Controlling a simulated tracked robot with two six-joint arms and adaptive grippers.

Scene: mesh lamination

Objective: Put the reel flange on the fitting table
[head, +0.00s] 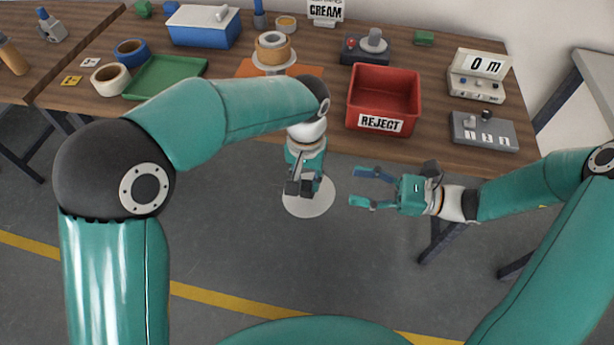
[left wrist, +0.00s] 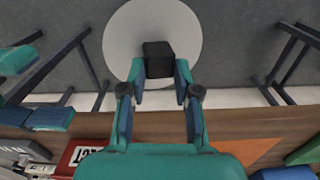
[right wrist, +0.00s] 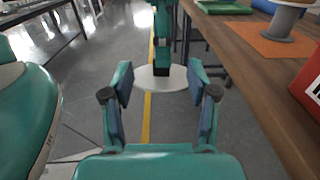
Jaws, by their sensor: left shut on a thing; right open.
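The reel flange is a flat pale disc (head: 312,208) with a dark block at its middle. My left gripper (head: 300,186) is shut on this block, and the disc hangs level over the floor in front of the wooden table (head: 440,151). In the left wrist view the block (left wrist: 158,58) sits between the fingertips, with the disc (left wrist: 190,30) beyond it. The disc (right wrist: 180,79) also shows in the right wrist view. My right gripper (head: 364,188) is open and empty, to the right of the flange. No label shows which table is the fitting table.
On the wooden table, an orange mat (head: 252,69) bears a spool with a tan roll (head: 273,46). Nearby are a red REJECT bin (head: 384,90), a green tray (head: 165,77), a blue box (head: 204,27) and a meter unit (head: 478,76). Another wooden table (head: 22,85) stands left.

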